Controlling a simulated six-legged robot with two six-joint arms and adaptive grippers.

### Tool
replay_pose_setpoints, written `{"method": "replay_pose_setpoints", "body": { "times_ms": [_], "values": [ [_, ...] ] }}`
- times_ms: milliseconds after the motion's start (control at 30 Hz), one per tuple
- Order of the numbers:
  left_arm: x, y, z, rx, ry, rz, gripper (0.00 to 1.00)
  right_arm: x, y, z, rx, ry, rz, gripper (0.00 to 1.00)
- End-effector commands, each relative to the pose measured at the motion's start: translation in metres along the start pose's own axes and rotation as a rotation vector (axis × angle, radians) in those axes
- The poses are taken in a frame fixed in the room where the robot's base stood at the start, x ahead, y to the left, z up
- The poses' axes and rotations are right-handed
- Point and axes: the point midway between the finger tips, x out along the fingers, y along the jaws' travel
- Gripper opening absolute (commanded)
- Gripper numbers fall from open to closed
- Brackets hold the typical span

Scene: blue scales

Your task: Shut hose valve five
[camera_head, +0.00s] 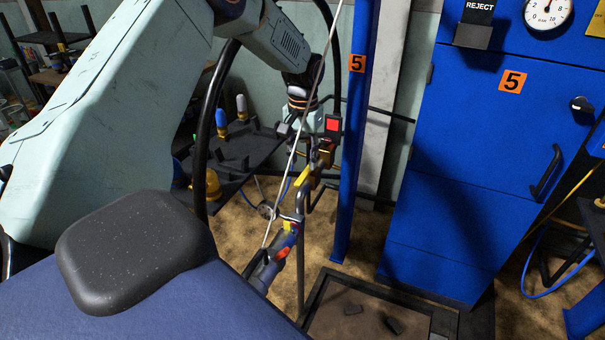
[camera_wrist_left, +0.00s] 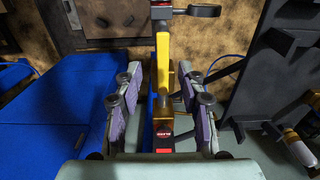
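The valve's yellow lever (camera_head: 303,177) shows beside a bent grey pipe, left of the blue post marked 5. My left gripper (camera_head: 313,148) is at the upper end of this lever, pointing down. In the left wrist view the yellow lever (camera_wrist_left: 163,78) runs lengthwise between the two purple-padded fingers of my left gripper (camera_wrist_left: 160,72). A gap shows on each side of the lever, so the gripper looks open around it. The head view does not show the fingers clearly. My right gripper is not in view.
The blue post (camera_head: 352,130) stands close right of the gripper. A blue cabinet (camera_head: 470,160) marked 5 is further right. A dark rack (camera_head: 235,155) with bottles is behind left. A dark-rimmed tray (camera_head: 320,300) lies on the floor below. A thin pale rod crosses before the gripper.

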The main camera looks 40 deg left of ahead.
Motion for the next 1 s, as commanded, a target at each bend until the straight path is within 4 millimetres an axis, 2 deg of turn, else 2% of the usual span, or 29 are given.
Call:
{"method": "replay_pose_setpoints", "body": {
  "times_ms": [33, 100, 300, 667, 1000],
  "values": [
    [0.013, -0.001, 0.001, -0.001, -0.003, 0.000, 0.40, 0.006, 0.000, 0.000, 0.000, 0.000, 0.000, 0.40],
    [0.023, -0.001, 0.001, 0.000, -0.003, 0.000, 0.40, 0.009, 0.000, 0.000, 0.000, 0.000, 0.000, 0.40],
    [0.043, -0.002, 0.001, 0.001, -0.002, 0.000, 0.40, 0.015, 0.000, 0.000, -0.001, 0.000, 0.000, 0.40],
    [0.047, -0.002, 0.000, 0.001, 0.001, 0.001, 0.40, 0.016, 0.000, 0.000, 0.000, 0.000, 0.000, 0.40],
    [0.047, -0.002, 0.000, 0.001, 0.000, 0.001, 0.12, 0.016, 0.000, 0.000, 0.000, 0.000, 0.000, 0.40]
  ]
}}
